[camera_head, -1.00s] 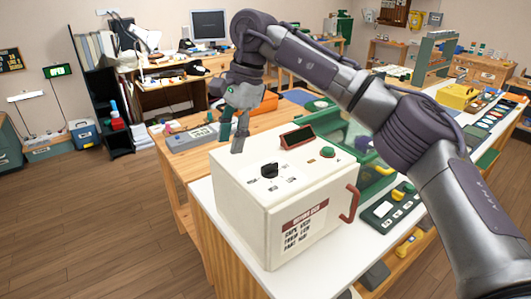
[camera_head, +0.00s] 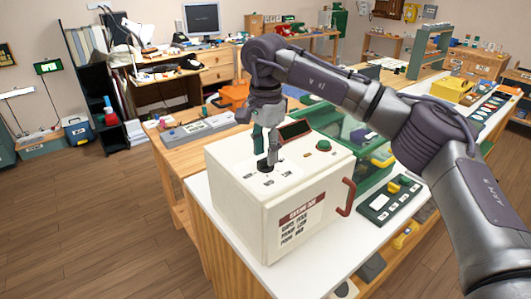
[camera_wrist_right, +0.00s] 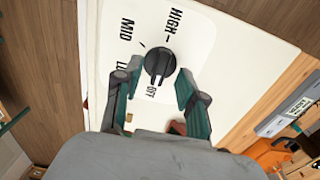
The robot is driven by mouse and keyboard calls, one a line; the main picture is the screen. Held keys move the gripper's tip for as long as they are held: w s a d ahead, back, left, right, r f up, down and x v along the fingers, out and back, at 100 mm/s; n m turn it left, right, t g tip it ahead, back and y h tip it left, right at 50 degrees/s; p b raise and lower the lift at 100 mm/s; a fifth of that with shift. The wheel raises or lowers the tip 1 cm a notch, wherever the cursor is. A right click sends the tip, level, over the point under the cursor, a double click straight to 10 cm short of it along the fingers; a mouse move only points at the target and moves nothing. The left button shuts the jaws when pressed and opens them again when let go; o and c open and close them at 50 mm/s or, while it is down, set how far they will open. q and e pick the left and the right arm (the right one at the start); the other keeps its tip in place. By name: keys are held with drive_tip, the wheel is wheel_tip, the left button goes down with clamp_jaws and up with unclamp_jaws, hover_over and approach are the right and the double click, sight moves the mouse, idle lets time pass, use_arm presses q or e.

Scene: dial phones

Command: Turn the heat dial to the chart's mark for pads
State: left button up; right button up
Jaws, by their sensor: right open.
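The heat dial (camera_head: 265,165) is a black knob on top of the cream box (camera_head: 232,208); my gripper partly hides it in the head view. In the right wrist view the dial (camera_wrist_right: 160,62) is clear, with HIGH, MID, LOW and OFF printed around it. Its bar lies toward OFF. My right gripper (camera_head: 268,157) points down over the dial. Its open fingers stand on two sides of the dial in the wrist view (camera_wrist_right: 157,78), apart from it. The chart (camera_head: 299,220) is on the box's front; its small lines are hard to read. My left gripper is not in view.
A dark display (camera_head: 295,129) and a green button (camera_head: 323,146) are also on the box top. A red handle (camera_head: 347,196) sticks out at its right side. A green control panel (camera_head: 388,201) lies on the white table (camera_head: 318,268) to the right.

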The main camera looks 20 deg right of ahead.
drive_tip(key=shift+f, duration=0.7)
clamp_jaws()
